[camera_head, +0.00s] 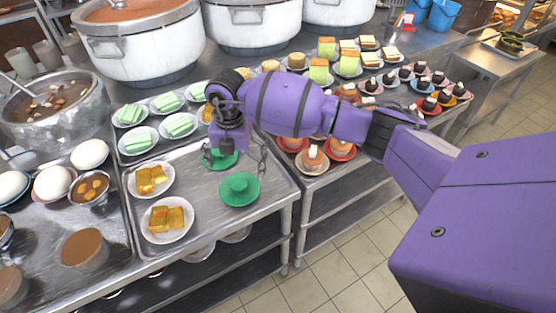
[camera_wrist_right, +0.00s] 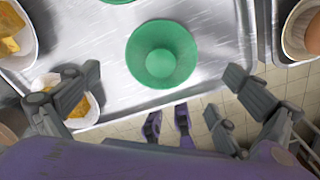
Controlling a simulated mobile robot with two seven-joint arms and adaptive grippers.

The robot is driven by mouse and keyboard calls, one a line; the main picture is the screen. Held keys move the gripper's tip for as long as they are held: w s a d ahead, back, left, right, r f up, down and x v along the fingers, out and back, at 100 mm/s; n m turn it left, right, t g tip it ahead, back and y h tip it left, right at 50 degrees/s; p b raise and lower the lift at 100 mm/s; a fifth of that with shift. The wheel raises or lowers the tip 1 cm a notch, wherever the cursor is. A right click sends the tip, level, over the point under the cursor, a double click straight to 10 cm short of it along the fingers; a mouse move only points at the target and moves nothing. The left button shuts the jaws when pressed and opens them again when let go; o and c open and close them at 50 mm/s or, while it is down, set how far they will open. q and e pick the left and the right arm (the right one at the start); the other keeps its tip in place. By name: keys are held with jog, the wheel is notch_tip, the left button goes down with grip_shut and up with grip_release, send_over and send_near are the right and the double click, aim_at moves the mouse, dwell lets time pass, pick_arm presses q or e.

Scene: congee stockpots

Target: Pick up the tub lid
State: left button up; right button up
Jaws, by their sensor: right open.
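A round green lid-like piece (camera_head: 239,189) with a raised round middle lies on the metal tray near its front right edge. In the right wrist view, the green lid (camera_wrist_right: 162,54) shows from above, between and beyond the spread fingers. A second green piece (camera_head: 222,161) lies just behind it, partly hidden by my right gripper; its edge shows at the top of the wrist view (camera_wrist_right: 118,1). My right gripper (camera_head: 234,163) is open and empty above the tray, pointing down, with no visible contact. My left gripper is out of view.
Plates of yellow cake (camera_head: 170,219) lie left of the lid on the tray (camera_head: 205,247). Plates of green slices (camera_head: 135,141) stand behind. Large white pots (camera_head: 140,45) stand at the back. Plated desserts (camera_head: 311,160) crowd the counter to the right. Open floor lies in front.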

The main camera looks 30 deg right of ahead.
aim_at(238, 186)
jog(key=shift+s+m, duration=0.3)
jog(key=shift+s, duration=0.05)
jog(key=shift+s+a+f, duration=0.15)
jog(key=shift+a+f, duration=0.1)
jog(key=shift+f, duration=0.3)
jog(key=shift+s+a+f, duration=0.1)
jog(key=shift+a+f, duration=0.1)
jog(key=shift+f, duration=0.3)
jog(key=shift+w+d+f, duration=0.1)
jog(key=shift+d+f, duration=0.05)
jog(key=shift+f, duration=0.2)
notch_tip(238, 186, down, 4)
jog(key=shift+w+f, duration=0.1)
jog(key=shift+f, duration=0.15)
jog(key=c, duration=1.3)
jog(key=shift+c, duration=1.1)
jog(key=shift+s, duration=0.2)
jog(key=shift+c, duration=0.5)
jog(key=shift+f, duration=0.15)
